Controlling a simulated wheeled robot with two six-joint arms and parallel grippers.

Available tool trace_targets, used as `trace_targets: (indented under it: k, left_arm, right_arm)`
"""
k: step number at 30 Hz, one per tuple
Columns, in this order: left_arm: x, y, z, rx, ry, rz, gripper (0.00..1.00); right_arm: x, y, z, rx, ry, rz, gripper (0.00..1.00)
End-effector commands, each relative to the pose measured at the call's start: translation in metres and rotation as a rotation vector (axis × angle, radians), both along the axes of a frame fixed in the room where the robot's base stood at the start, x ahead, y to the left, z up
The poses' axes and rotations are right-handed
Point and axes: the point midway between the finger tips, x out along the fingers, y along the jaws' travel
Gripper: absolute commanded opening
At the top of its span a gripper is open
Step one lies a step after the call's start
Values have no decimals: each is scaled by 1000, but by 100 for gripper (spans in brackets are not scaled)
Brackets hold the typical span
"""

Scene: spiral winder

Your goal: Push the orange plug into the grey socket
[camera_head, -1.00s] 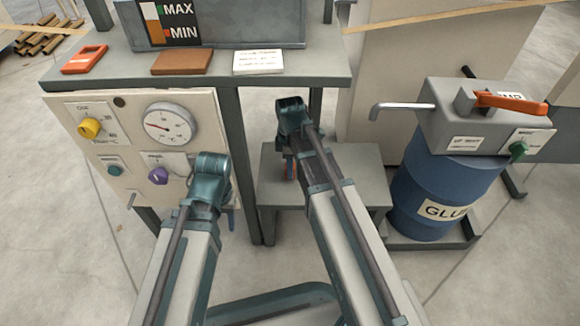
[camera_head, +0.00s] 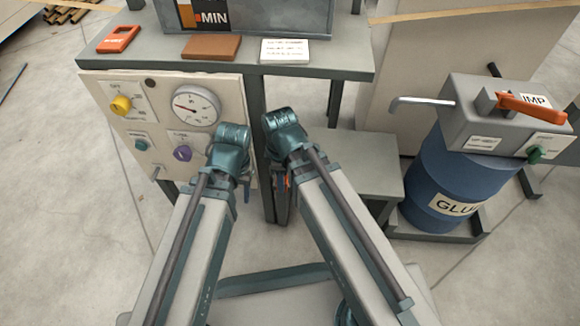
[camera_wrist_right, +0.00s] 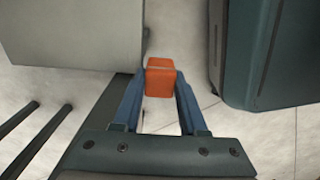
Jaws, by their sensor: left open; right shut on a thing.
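In the right wrist view, the orange plug (camera_wrist_right: 160,66) is a small block between the two blue fingertips of my right gripper (camera_wrist_right: 161,84), which is shut on it. In the head view, my right gripper (camera_head: 282,190) hangs below its wrist in front of the bench leg, with a bit of orange showing. My left gripper (camera_head: 247,191) is open, a blue finger showing below its wrist near the control panel's lower right; most of it is hidden by its own arm. I cannot make out the grey socket in either view.
The control panel (camera_head: 120,137) has a yellow knob, a gauge (camera_head: 197,106) and a purple knob (camera_head: 183,153). A low grey stand (camera_head: 365,160) is right of my right arm. A blue glue drum (camera_head: 440,180) with a pump stands further right. The workbench (camera_head: 340,62) is above.

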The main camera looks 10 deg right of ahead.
Motion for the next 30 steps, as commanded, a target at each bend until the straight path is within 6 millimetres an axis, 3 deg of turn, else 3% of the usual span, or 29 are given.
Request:
trace_targets:
  k: [19,23,30]
  left_arm:
    - [0,0,4,0,0,0,50]
    - [0,0,18,0,0,-2,50]
    - [0,0,64,2,1,-7,50]
  right_arm:
    - [-6,6,4,0,0,0,0]
    - [-6,6,18,0,0,0,0]
    - [-6,6,64,0,0,0,0]
